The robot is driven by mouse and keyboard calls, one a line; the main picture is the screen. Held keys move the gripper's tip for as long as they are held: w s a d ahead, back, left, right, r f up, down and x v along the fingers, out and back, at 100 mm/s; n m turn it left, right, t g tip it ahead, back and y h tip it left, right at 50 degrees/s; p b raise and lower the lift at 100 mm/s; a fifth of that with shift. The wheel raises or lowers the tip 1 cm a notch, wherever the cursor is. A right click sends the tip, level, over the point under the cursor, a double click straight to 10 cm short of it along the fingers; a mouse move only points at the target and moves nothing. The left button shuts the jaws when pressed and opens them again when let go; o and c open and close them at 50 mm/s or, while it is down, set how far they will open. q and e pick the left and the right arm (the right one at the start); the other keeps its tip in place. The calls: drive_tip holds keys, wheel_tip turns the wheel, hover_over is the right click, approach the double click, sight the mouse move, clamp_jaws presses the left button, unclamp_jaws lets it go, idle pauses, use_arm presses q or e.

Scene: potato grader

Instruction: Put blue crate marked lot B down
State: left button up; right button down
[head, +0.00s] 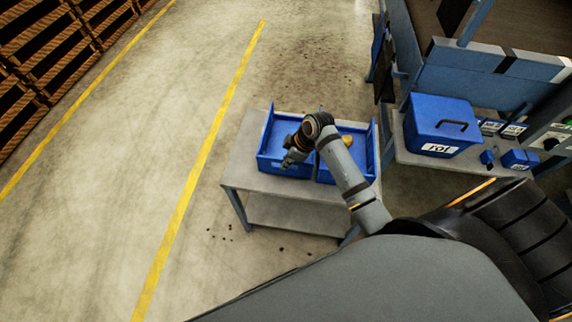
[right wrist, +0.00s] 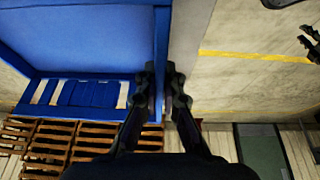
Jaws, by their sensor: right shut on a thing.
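A blue open crate (head: 268,160) is at the left side of the small grey table (head: 238,170). It looks empty, and I cannot read a lot mark on it. My right gripper (head: 287,163) is over its near side, with the arm reaching across from the right. In the right wrist view the gripper (right wrist: 162,78) is shut on the crate's blue wall (right wrist: 161,40), with the crate's inside (right wrist: 85,45) to the left. I cannot tell whether the crate's bottom touches the table.
A second blue crate (head: 373,150), holding something yellow (head: 347,141), stands close on the right, partly behind my arm. A blue lidded box (head: 437,118) sits on the bench at right. Yellow floor lines (head: 205,150) and wooden pallets (head: 45,50) lie left.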

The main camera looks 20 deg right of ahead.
drive_tip(key=shift+f, duration=1)
drive_tip(key=c, duration=1.5)
unclamp_jaws()
drive_tip(key=shift+f, duration=0.1)
drive_tip(key=p+v, duration=0.1)
drive_tip(key=v, duration=1.1)
